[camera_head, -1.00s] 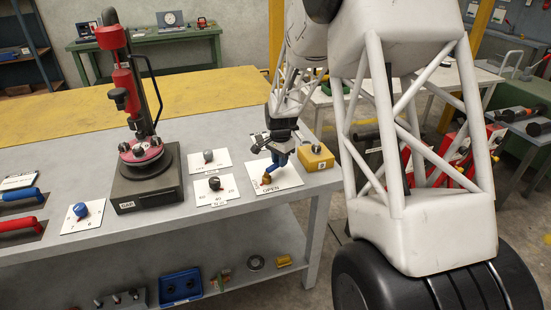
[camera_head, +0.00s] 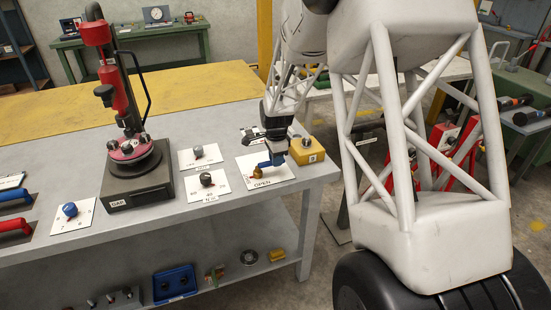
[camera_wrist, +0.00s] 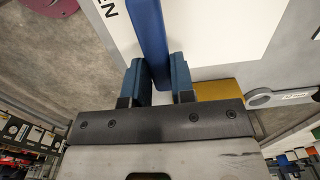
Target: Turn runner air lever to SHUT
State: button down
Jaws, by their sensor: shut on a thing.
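The runner air lever is a blue bar (camera_head: 268,163) on a brass valve (camera_head: 258,173), mounted on a white plate (camera_head: 284,175) marked OPEN at its front edge. In the head view it lies roughly across the plate, from the brass valve toward the right. My gripper (camera_head: 277,156) is low over the plate at the lever's right part. In the wrist view the blue lever (camera_wrist: 148,30) runs down between my gripper's two blue fingers (camera_wrist: 159,78), which are shut on it. I cannot read a SHUT mark.
A yellow box (camera_head: 307,151) stands close to the right of the plate, by the table's right edge. Plates with a black knob (camera_head: 206,179) and a grey knob (camera_head: 198,151) lie to the left. Further left stand a red device on a dark base (camera_head: 142,187) and a blue knob (camera_head: 70,209).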

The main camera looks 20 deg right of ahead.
jog(key=c, duration=1)
grip_release()
jog(key=shift+o, duration=0.2)
jog(key=shift+r, duration=0.1)
jog(key=shift+r, duration=3.85)
